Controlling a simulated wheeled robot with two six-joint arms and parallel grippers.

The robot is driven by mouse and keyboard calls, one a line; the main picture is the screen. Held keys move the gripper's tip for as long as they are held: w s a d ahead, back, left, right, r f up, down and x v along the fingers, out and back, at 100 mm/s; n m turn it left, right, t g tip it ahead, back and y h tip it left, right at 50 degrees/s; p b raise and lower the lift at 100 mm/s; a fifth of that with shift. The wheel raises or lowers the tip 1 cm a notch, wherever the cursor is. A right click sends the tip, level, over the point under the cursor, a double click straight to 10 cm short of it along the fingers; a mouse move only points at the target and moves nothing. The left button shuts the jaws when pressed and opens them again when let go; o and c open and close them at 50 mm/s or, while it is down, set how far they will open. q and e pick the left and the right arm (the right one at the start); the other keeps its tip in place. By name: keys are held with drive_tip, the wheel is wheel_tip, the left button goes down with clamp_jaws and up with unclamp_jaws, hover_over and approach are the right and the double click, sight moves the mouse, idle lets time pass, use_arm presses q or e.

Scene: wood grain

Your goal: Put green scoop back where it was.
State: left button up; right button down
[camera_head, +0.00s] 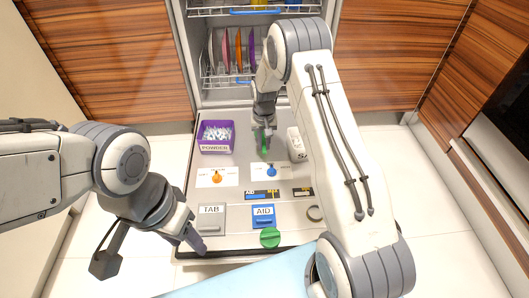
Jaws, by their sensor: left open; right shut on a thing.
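The green scoop (264,146) shows as a green shape just below my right gripper (265,128), which is shut on it. The gripper points down over the grey open door panel, between a purple tub and a white box. The gripper partly hides the scoop, and I cannot tell whether the scoop touches the panel. My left gripper (193,236) is open and empty near the panel's front left edge, beside the grey TAB box.
On the panel (235,215) are a purple POWDER tub (217,148), a white box (296,150), cards with orange (216,177) and blue (271,171) pieces, a TAB box (211,222), a blue AID box (263,220), a green disc (270,238) and a ring (315,213). Dish racks (215,85) stand behind.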

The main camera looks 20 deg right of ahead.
wheel_tip(320, 180, down, 3)
drive_tip(key=shift+f+b, duration=0.1)
drive_tip(key=shift+b, duration=0.75)
use_arm(q)
wheel_tip(320, 180, down, 2)
drive_tip(key=shift+f, duration=0.15)
use_arm(e)
drive_tip(key=c, duration=0.8)
unclamp_jaws()
